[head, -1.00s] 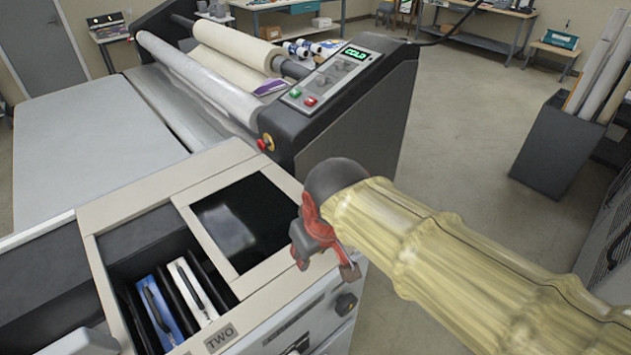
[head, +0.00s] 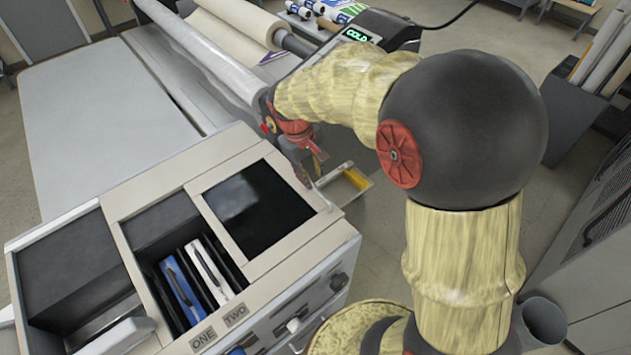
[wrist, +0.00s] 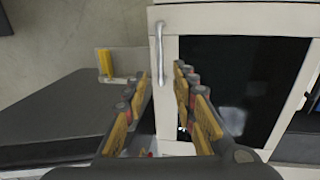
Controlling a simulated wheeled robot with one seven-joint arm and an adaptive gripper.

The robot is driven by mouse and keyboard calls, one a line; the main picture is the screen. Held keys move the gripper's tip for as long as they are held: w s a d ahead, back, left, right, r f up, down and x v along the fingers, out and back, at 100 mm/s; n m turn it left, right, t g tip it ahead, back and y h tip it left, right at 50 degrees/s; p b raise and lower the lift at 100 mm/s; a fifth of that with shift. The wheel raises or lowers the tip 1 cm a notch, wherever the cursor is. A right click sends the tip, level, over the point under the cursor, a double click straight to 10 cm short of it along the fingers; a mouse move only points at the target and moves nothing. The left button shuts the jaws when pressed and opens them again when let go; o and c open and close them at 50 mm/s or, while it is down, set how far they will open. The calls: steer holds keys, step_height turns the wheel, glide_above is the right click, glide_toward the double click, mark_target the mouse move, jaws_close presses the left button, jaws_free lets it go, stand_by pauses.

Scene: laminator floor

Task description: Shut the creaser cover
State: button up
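The creaser is taken to be the beige machine (head: 290,236) with slots marked ONE and TWO. Its cover seems to be the beige-framed panel with a dark glossy window (head: 258,208), beside the open cassette bay; it also shows in the wrist view (wrist: 238,88). A silver bar handle (wrist: 160,52) runs along the panel's left edge there. My gripper (head: 309,172) is over the panel's far right edge in the head view. In the wrist view its fingers (wrist: 163,80) are apart, one either side of the handle's line, with nothing clearly held. Contact cannot be told.
A blue cassette (head: 180,291) and a white one (head: 211,272) stand in the open bay. A small tray with something yellow (head: 352,181) sticks out beside the machine. The laminator (head: 200,52) stands behind. Open floor (head: 400,262) lies to the right.

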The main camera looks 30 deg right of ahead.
mark_target(316, 190)
steer(key=f, duration=0.3)
steer(key=d+f, duration=0.1)
steer(key=f, duration=0.3)
steer(key=shift+w+d+p, duration=0.15)
steer(key=shift+d+p, duration=0.05)
steer(key=shift+p, duration=0.1)
steer(key=shift+c, duration=0.6)
jaws_close()
